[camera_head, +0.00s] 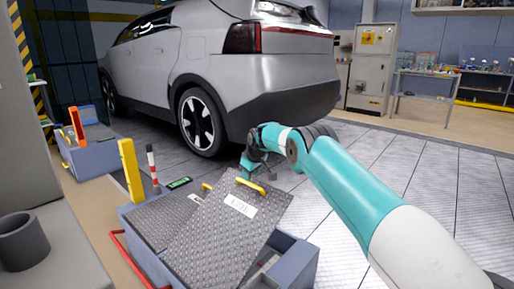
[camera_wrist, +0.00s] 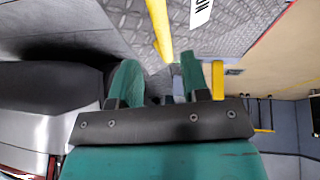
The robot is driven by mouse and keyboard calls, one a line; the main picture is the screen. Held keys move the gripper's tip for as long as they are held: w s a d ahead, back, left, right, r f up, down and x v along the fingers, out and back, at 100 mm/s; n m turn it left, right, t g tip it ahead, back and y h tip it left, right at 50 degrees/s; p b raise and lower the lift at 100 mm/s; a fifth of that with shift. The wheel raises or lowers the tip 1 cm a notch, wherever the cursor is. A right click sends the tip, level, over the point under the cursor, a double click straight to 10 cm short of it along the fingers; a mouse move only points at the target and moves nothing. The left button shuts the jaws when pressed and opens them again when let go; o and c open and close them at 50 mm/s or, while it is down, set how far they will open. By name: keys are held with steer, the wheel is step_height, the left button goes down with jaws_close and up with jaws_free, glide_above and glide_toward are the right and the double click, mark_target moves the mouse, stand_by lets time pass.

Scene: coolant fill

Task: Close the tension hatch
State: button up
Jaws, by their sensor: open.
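A grey diamond-plate hatch (camera_head: 215,240) with a white label stands raised and tilted over a blue-grey box (camera_head: 298,268). The label is too small to read surely. A yellow handle (camera_head: 250,187) sits near the hatch's upper edge. My gripper (camera_head: 254,168) is at that edge, just behind the handle. In the wrist view my gripper (camera_wrist: 160,78) is open, its two green fingers apart. The yellow handle (camera_wrist: 158,28) reaches down toward the gap between them, and the hatch plate (camera_wrist: 225,35) lies beyond. I cannot tell whether the fingers touch the handle.
A second diamond-plate lid (camera_head: 158,222) lies flat on the box's left side. A yellow post (camera_head: 131,170) and a red-and-white post (camera_head: 152,165) stand behind it. A grey car (camera_head: 210,60) is parked beyond. The tiled floor at right is clear.

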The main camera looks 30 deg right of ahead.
steer(key=p+v, duration=0.1)
steer(key=v, duration=1.3)
steer(key=shift+s+r+p, duration=0.15)
steer(key=shift+r+p, duration=0.05)
steer(key=shift+p, duration=0.2)
